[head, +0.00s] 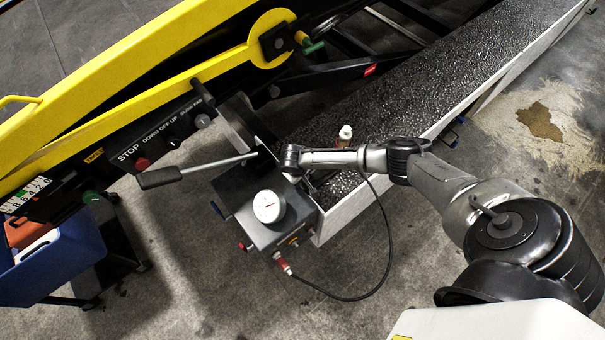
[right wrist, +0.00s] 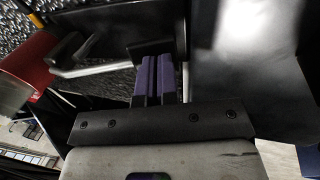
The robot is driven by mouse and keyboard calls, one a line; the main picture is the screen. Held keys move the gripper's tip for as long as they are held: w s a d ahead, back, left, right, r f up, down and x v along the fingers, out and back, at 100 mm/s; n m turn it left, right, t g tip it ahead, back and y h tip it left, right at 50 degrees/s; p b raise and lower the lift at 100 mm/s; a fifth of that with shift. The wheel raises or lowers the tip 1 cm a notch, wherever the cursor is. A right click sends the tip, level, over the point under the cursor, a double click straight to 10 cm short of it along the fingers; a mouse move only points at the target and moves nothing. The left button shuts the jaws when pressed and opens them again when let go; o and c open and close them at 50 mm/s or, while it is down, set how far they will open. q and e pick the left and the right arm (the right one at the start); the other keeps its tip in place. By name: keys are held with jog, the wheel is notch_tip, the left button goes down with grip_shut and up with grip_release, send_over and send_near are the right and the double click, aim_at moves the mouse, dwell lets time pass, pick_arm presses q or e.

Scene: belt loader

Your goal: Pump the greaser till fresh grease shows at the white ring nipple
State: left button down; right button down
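A black hose (head: 388,240) loops from a red fitting (head: 284,265) and passes behind my right arm. My right arm ends just above the box, near the lever's inner end. In the right wrist view the purple-padded fingers of my right gripper (right wrist: 154,64) are close together, with nothing clearly held between them. My left gripper is not in view.
The yellow loader frame (head: 150,80) and a black panel (head: 170,138) marked STOP stand at the left. A blue bin (head: 55,265) is at lower left. Concrete floor lies open below.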

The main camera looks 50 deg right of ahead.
jog(key=a+p+v, duration=0.1)
jog(key=p+v, duration=0.2)
jog(key=v, duration=1)
jog(key=shift+a+p, duration=0.25)
jog(key=shift+p, duration=0.05)
jog(key=shift+w+r, duration=0.1)
